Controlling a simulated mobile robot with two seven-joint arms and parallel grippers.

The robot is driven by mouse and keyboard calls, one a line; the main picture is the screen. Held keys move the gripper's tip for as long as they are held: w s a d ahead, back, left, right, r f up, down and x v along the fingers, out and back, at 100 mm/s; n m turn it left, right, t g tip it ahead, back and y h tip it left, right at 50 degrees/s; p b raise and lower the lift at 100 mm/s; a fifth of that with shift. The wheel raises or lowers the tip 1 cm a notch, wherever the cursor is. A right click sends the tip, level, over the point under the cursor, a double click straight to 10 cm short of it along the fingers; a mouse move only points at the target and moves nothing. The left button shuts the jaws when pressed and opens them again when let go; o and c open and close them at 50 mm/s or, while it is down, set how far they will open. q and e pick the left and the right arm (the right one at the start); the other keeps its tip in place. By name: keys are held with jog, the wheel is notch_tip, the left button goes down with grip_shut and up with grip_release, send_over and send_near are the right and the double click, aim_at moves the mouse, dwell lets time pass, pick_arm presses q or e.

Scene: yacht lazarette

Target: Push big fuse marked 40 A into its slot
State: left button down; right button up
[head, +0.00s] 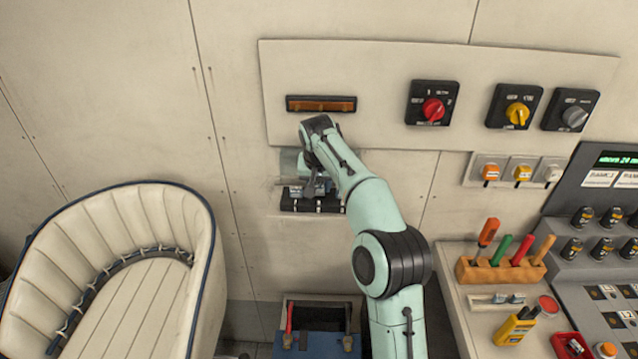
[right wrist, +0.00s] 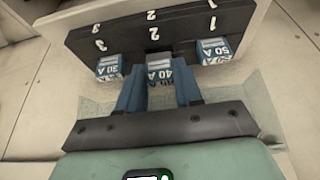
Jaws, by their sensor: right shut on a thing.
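The big blue fuse marked 40 A (right wrist: 158,72) is in the middle of the right wrist view, between the fingers of my right gripper (right wrist: 160,90). The gripper is shut on it. The fuse is in line with position 2 of the black fuse holder (right wrist: 150,30); how deep it sits I cannot tell. A 30 A fuse (right wrist: 109,68) is at position 3 and a 50 A fuse (right wrist: 212,50) at position 1. In the head view my right gripper (head: 315,188) is at the dark fuse holder (head: 300,200) low on the wall, hiding part of it. My left gripper is not in view.
Above is a wall panel with an orange-lit strip (head: 320,103) and a red rotary switch (head: 433,108). A cushioned seat (head: 125,270) is at left. A wooden rack of screwdrivers (head: 500,270) stands at right.

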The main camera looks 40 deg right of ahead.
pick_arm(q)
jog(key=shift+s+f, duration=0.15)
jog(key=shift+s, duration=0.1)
pick_arm(e)
jog(key=shift+s+f, duration=0.2)
jog(key=shift+f, duration=0.65)
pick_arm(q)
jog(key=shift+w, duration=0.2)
pick_arm(e)
jog(key=shift+r, duration=0.1)
jog(key=shift+a, duration=0.15)
dwell(0.4)
jog(key=shift+w, duration=0.4)
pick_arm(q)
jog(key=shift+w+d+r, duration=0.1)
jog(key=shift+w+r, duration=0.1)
pick_arm(e)
jog(key=shift+r, duration=0.1)
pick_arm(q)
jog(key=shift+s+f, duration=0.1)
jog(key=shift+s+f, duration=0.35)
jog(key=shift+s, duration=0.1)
pick_arm(e)
jog(key=shift+s, duration=0.15)
